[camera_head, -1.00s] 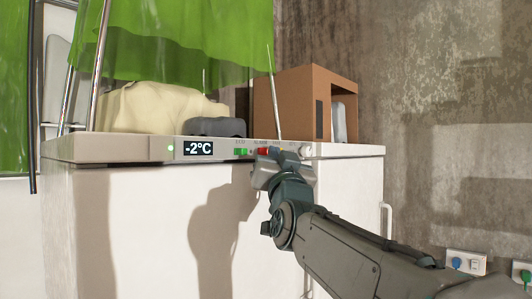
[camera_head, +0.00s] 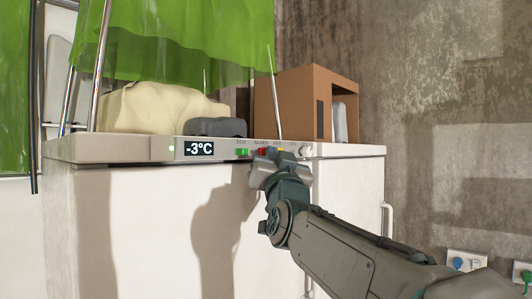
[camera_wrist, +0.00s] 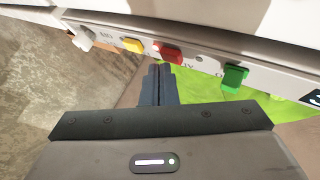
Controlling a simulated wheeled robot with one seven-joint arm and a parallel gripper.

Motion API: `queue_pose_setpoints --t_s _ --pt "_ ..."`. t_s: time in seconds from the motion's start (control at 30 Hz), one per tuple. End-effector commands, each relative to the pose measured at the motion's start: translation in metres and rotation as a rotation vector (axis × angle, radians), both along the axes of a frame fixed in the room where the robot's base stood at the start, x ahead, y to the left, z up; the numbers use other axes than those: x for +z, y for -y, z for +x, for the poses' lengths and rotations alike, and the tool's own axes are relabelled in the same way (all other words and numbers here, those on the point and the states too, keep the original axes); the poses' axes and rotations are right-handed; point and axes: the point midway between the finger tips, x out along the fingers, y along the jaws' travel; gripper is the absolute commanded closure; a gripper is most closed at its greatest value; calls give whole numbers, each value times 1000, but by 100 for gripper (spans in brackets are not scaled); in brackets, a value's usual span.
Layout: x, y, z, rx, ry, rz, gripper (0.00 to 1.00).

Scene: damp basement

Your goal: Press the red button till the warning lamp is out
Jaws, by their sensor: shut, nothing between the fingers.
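The red button (camera_head: 262,152) is on the front panel of the white chest, between a green button (camera_head: 242,152) and a yellow button (camera_head: 281,153). In the wrist view the red button (camera_wrist: 169,52) shows unobstructed just beyond my fingertips. My gripper (camera_head: 271,157) is shut and empty, just in front of and below the button row. In the wrist view its fingers (camera_wrist: 158,72) point at the panel close to the red button; I cannot tell if they touch. A small green light (camera_head: 171,149) glows left of the display (camera_head: 198,148), which reads -3°C. I see no lit red lamp.
A white knob (camera_head: 306,152) sits at the panel's right end. The chest top (camera_head: 345,150) holds a brown open box (camera_head: 292,102), a pale lumpy bundle (camera_head: 160,107) and a dark grey object (camera_head: 216,127). Green sheeting (camera_head: 180,40) hangs above. Wall sockets (camera_head: 466,263) are at lower right.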

Motion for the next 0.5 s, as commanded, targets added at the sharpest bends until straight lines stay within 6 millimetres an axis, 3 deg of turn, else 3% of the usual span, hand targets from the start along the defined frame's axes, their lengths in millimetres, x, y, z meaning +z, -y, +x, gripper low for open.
queue_pose_setpoints --t_s 0.5 --pt "0 -4 3 0 0 -1 100"
